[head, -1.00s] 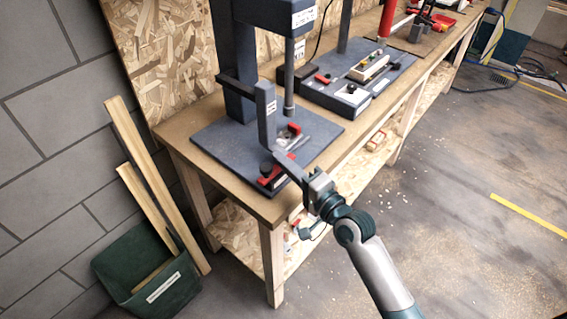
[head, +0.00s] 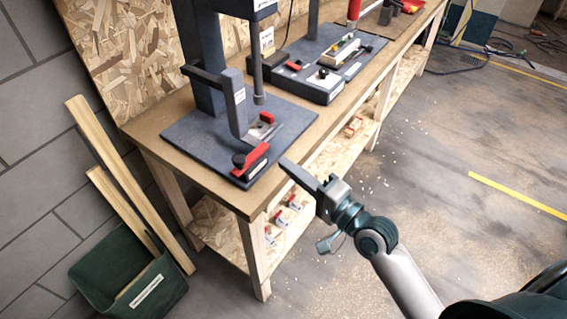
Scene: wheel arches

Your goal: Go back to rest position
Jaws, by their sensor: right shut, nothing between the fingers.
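My right gripper (head: 287,164) is shut and empty. It hangs in the air just off the front edge of the workbench (head: 224,190), to the right of the dark press machine (head: 205,160). The machine's base plate carries a red and black clamp (head: 251,160), and the fingers are apart from it. My right arm comes in from the bottom right. My left gripper is not in this view.
A second dark fixture with buttons (head: 330,65) stands further back on the bench. Small red-handled parts (head: 281,218) lie on the lower shelf. A green bin (head: 128,275) with wooden planks (head: 125,180) stands at the left. The floor at right is open.

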